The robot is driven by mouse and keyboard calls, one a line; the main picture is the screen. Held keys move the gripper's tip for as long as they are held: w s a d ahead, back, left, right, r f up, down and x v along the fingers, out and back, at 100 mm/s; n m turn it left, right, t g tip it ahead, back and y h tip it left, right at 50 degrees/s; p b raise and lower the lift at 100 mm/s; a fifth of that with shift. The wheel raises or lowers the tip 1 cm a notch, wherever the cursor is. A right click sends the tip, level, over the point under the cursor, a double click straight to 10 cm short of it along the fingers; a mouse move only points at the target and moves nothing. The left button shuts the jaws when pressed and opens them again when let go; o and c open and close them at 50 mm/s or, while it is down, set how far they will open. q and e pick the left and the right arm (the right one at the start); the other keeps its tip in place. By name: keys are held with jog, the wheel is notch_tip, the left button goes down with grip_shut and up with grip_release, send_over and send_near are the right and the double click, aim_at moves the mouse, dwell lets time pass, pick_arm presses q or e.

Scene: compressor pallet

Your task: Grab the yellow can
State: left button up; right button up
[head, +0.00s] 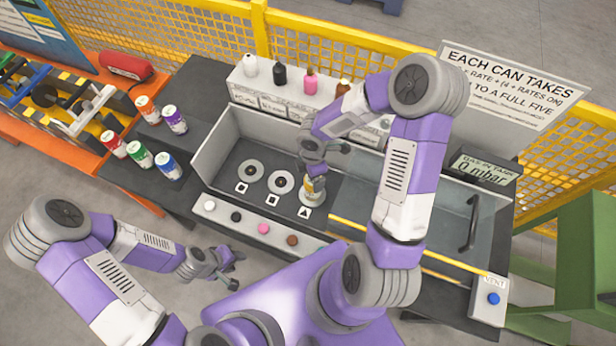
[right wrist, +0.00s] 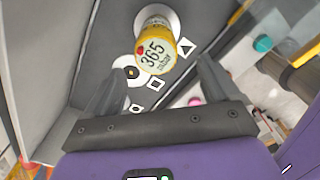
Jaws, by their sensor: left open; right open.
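In the head view the can (head: 314,188) is partly hidden under my right gripper (head: 317,166). In the right wrist view my right gripper (right wrist: 152,80) is open, its fingers spread on either side with the can ahead between them. I cannot tell whether they touch it. My left gripper (head: 226,268) is open and empty, low in front of the bench.
Two empty discs (head: 281,182) lie left of the can. Several other cans (head: 140,155) stand on the dark side table. Bottles (head: 280,75) line the back ledge. A clear cover with a handle (head: 474,222) is right. A button strip (head: 235,217) runs along the front.

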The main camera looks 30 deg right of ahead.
jog(key=f, duration=0.5)
jog(key=f+b, duration=0.1)
jog(key=f, duration=0.1)
jog(key=shift+w+d+f, duration=0.2)
jog(key=shift+d, duration=0.15)
jog(key=c, duration=1.4)
